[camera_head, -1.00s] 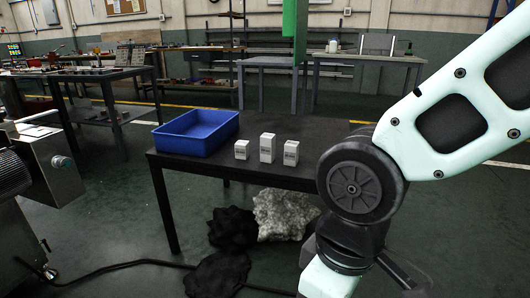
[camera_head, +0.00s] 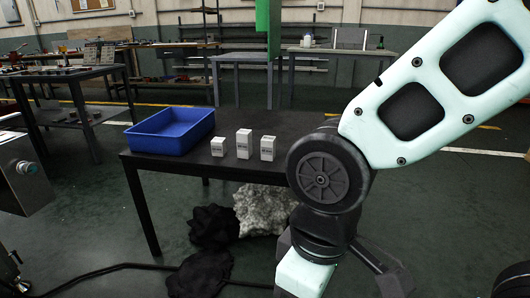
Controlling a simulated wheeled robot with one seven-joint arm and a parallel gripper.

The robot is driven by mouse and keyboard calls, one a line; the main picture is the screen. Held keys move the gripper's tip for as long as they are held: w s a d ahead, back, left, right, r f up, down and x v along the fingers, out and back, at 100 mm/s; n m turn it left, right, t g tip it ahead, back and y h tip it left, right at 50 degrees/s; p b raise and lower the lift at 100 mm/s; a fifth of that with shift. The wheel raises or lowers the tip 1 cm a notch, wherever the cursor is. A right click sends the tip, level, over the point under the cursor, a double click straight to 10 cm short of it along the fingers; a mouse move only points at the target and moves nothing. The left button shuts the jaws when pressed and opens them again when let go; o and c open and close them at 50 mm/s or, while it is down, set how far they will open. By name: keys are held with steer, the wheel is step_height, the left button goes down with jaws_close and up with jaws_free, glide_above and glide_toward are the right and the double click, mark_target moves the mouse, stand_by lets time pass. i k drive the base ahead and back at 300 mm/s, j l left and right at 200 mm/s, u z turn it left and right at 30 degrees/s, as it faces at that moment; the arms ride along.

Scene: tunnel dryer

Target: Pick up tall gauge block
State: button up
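Three white blocks stand upright in a row near the front edge of a black table (camera_head: 190,161). The tall gauge block (camera_head: 244,144) is the middle one and stands highest. A short block (camera_head: 218,147) is to its left and a medium block (camera_head: 268,148) to its right, with small gaps between them. Dark print shows on the blocks but is too small to read. My arm fills the right side of the view, its dark joint just right of the blocks in the picture. My gripper is not in view.
A blue bin (camera_head: 170,133) sits on the table left of the blocks. Dark and grey lumpy heaps (camera_head: 262,208) lie on the floor under the table. A black cable (camera_head: 100,270) runs along the floor. A green post (camera_head: 268,22) rises behind the table.

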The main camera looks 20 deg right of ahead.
mark_target(244, 141)
steer(key=i+j+z, duration=0.4)
steer(key=i+j, duration=0.5)
